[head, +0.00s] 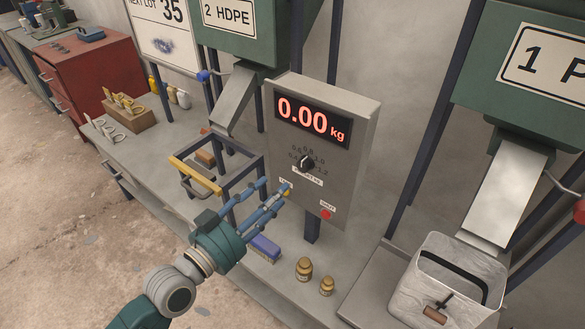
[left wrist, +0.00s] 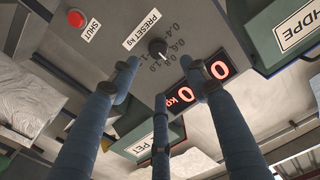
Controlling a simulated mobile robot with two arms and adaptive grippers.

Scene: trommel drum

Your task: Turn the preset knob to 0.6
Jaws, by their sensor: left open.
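The preset knob (head: 306,162) is a small dark knob with a light pointer mark, on the grey control box (head: 345,170) under the red display (head: 312,121), which reads 0.00 kg. Its scale numbers ring it; the exact setting is too small to read. In the left wrist view the knob (left wrist: 158,48) stands just ahead of my fingers, beside the PRESET kg label. My left gripper (head: 275,190) is open and empty, fingers spread, below and left of the knob in the head view and apart from it. The left gripper (left wrist: 160,75) also shows in the wrist view. My right gripper is not visible.
A red SHUT button (head: 326,214) is low on the box, and a yellow button (head: 286,190) lies close to my fingertips. Brass weights (head: 304,269) and a blue brush-like block (head: 264,248) sit on the bench below.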

